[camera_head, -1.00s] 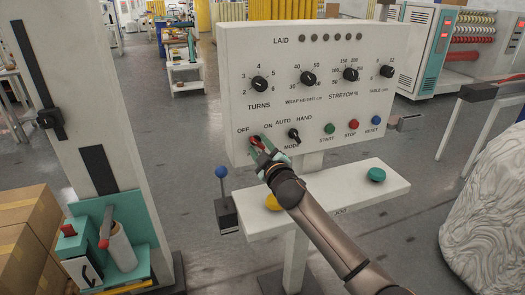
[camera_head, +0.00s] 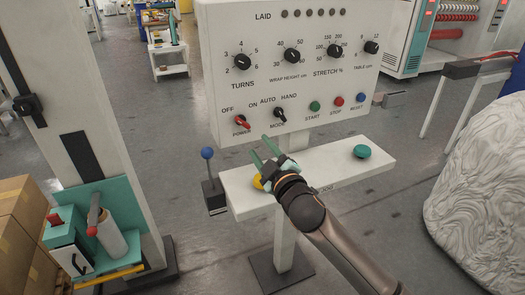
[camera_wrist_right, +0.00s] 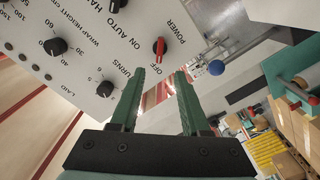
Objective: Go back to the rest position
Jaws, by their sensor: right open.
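My right gripper (camera_head: 265,150) is open and empty, in front of and below the control panel (camera_head: 350,80). Its two green fingers (camera_wrist_right: 155,100) stand apart in the right wrist view, with nothing between them. The red power knob (camera_head: 241,121) is on the panel's lower left, up and left of the fingertips and apart from them. It also shows in the right wrist view (camera_wrist_right: 159,47). The black mode knob (camera_head: 280,115) is just above the gripper. My left gripper is not in view.
A shelf below the panel (camera_head: 340,180) carries a yellow button (camera_head: 258,182), partly hidden by my gripper, and a green button (camera_head: 361,152). A blue-knobbed lever (camera_head: 207,154) stands left. A white column (camera_head: 100,110) and boxes (camera_head: 22,220) are at left; a wrapped load (camera_head: 482,190) is at right.

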